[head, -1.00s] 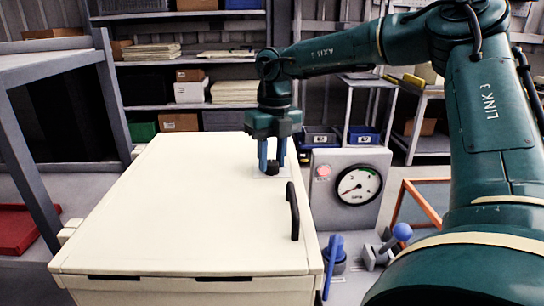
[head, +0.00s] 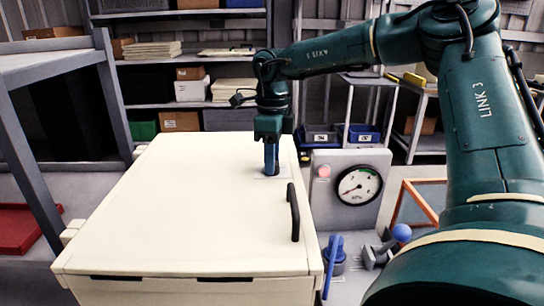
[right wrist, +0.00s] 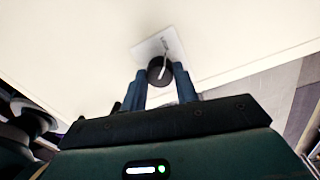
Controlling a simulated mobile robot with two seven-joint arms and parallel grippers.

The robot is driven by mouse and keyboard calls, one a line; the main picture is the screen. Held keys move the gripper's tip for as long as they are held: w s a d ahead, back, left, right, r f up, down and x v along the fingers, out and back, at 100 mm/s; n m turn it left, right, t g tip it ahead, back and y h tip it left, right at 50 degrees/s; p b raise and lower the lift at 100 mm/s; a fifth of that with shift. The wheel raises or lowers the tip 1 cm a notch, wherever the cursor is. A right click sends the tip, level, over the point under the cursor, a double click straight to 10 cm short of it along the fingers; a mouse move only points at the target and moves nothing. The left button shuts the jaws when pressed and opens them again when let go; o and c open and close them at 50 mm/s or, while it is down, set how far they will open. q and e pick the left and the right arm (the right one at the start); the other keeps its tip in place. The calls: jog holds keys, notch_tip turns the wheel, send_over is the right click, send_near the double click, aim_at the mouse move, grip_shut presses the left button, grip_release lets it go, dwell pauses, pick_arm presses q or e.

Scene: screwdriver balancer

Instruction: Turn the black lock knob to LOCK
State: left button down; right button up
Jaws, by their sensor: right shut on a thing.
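The black lock knob (right wrist: 158,74) is round with a pale pointer line. In the right wrist view it sits on a small white label plate (right wrist: 152,46) on the cream cabinet top. My right gripper (head: 271,174) points straight down at the far right part of the cabinet lid (head: 190,215). Its blue fingers stand on either side of the knob and are shut on it, also in the right wrist view (right wrist: 160,70). In the head view the fingers hide the knob. The lettering on the plate is too small to read. My left gripper is not in view.
A black handle (head: 293,212) rises from the lid's right edge. A grey gauge box (head: 346,215) with a red lamp stands right of the cabinet. Blue-handled valve (head: 333,258) and lever (head: 401,233) are in front of it. The lid's left and middle are clear.

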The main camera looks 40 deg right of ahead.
jog(key=shift+n, duration=0.5)
jog(key=o, duration=1)
jog(key=shift+r, duration=0.1)
jog(key=r, duration=0.8)
jog(key=r+p, duration=0.1)
jog(key=r, duration=0.4)
jog(key=shift+w+d, duration=0.2)
jog(key=shift+d, duration=0.05)
